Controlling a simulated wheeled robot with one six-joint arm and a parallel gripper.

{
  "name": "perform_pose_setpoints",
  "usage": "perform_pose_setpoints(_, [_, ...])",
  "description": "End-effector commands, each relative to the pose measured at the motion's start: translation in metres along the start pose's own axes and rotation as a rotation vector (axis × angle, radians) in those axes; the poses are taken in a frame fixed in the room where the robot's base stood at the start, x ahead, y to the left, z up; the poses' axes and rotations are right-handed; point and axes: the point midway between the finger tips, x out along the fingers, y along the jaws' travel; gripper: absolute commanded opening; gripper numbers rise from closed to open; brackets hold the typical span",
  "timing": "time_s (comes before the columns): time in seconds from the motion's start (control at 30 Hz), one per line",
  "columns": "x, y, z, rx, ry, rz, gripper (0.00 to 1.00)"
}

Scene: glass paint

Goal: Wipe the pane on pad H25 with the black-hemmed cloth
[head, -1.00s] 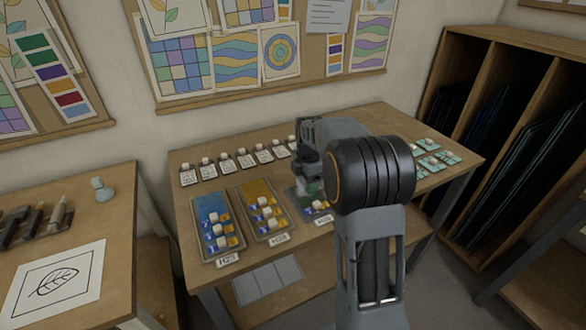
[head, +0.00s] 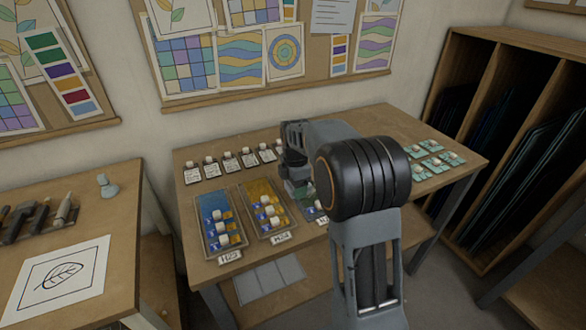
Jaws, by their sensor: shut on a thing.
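My gripper (head: 296,182) is at the near part of the bench, above the back of the third pad, right of the tray labelled H24 (head: 281,236). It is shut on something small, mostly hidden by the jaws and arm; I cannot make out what. The third pad (head: 315,215), by its place H25, shows only as a sliver with blue and white on it; my arm covers its pane and label. Several white cloths with black hems and pale knobs (head: 228,163) lie in a row along the back, left of my gripper.
The tray at left (head: 230,257), label seemingly H23, holds a blue pane; H24 holds an amber one. Small knobbed pieces lie on both. Teal-edged pieces (head: 430,160) lie at the bench's right. A side table (head: 120,280) stands left, a rack (head: 500,130) right.

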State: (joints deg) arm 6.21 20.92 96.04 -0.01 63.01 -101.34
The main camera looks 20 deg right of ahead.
Motion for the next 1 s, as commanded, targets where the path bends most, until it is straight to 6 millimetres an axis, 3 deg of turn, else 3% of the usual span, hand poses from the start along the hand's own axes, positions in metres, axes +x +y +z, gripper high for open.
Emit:
perform_pose_setpoints(0.1, [-0.011,0.000,-0.003,0.003,0.000,0.001,0.44])
perform_pose_setpoints(0.13, [-0.002,0.000,-0.003,0.003,0.001,-0.004,0.44])
perform_pose_setpoints(0.8, [-0.064,0.001,-0.006,-0.005,0.000,0.000,0.44])
perform_pose_setpoints(1.0, [-0.065,0.001,-0.006,-0.005,0.000,-0.001,0.44])
